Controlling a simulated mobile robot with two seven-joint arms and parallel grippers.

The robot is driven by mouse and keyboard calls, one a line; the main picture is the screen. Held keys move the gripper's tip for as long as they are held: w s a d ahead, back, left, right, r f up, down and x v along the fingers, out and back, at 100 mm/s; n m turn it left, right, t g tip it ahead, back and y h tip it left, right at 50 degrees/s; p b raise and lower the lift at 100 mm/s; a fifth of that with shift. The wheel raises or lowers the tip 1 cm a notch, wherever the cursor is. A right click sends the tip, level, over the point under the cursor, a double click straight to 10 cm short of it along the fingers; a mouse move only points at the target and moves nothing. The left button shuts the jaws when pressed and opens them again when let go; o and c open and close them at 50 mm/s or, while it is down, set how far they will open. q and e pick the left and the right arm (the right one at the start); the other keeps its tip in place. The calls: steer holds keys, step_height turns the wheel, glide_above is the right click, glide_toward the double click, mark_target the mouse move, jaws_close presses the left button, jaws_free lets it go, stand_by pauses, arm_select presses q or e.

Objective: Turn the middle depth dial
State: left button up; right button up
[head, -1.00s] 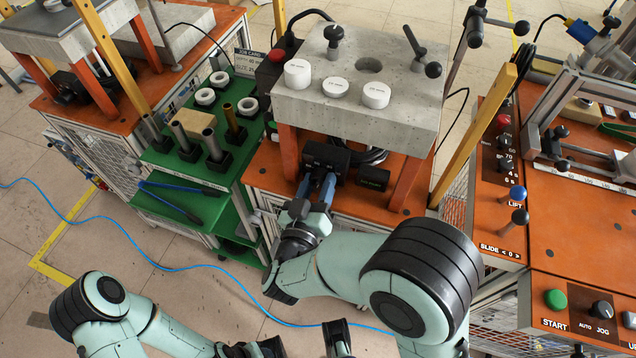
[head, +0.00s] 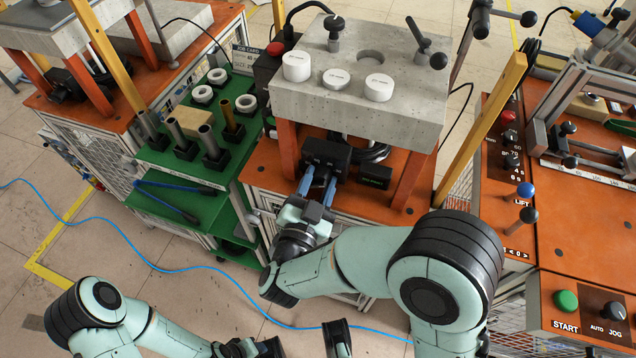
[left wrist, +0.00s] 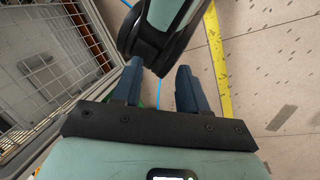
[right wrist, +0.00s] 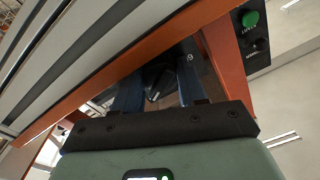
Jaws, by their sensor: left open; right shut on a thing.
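A black control box (head: 340,153) with small dials sits under the concrete-topped stand. My right gripper (head: 320,176) reaches to the front of this box, its blue fingers at the dial face. In the right wrist view a black dial (right wrist: 157,82) with a white pointer line lies between the fingers, and the gripper is shut on it. I cannot tell from the head view which dial of the row this is, as the fingers hide part of the face. My left gripper (left wrist: 159,74) is open and empty, seen in the left wrist view over the floor.
The concrete slab (head: 310,100) with white caps overhangs the box. Orange legs (head: 411,178) stand beside it. A small black display (head: 376,177) is right of the box. A green rack (head: 165,158) with tubes stands left.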

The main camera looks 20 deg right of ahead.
arm_select(q)
steer(key=shift+w+a+f, duration=0.25)
steer(key=shift+w+f, duration=0.2)
steer(key=shift+w, duration=0.1)
arm_select(e)
steer(key=shift+f+m, duration=0.25)
steer(key=shift+m, duration=0.45)
steer(key=o, duration=0.8)
arm_select(q)
steer(key=shift+s+d+r, duration=0.2)
steer(key=shift+s+r, duration=0.2)
steer(key=shift+s, duration=0.15)
arm_select(e)
steer(key=v, duration=1.3)
steer(key=shift+s+a+r, duration=0.15)
steer(key=shift+s+a, duration=0.05)
